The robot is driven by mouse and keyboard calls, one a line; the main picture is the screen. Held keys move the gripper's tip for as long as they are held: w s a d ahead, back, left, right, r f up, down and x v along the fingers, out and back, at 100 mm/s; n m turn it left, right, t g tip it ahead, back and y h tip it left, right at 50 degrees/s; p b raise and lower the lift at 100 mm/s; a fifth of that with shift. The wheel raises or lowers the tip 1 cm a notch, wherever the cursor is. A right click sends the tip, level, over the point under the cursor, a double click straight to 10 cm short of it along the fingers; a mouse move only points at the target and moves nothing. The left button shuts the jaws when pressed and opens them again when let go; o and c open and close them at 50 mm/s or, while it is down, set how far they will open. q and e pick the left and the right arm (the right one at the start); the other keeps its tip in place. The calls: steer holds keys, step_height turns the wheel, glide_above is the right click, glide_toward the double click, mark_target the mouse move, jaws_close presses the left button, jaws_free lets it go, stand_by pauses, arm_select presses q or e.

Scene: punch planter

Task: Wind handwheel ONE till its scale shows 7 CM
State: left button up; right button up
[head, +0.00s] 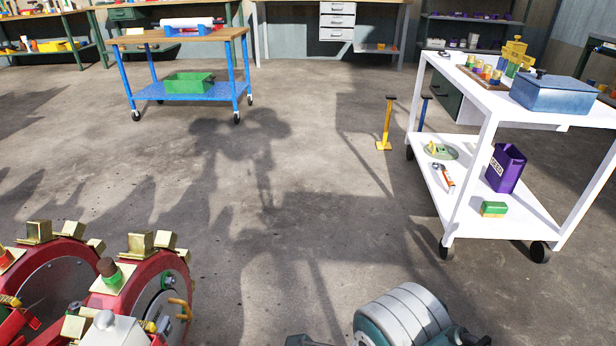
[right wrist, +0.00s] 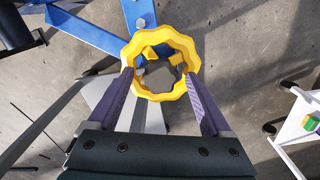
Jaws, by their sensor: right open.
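A yellow scalloped handwheel (right wrist: 185,48) with a dark centre shows in the right wrist view, straight in front of my right gripper. I see no number on it, so I cannot tell if it is ONE. My right gripper (right wrist: 158,78) is open, its two purple fingers reaching to the left and right sides of the wheel's rim. I cannot tell whether they touch it. Red planter wheels (head: 150,285) with brass punches stand at the lower left of the head view. No scale is in sight. The left gripper is out of view.
A white cart (head: 468,226) with a blue box (head: 562,95) stands at the right. A blue cart (head: 190,89) with a green crate (head: 188,84) stands at the back left. A yellow stand (head: 386,125) is on the floor. The middle floor is clear.

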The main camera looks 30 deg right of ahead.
jaws_close()
stand_by(0.8)
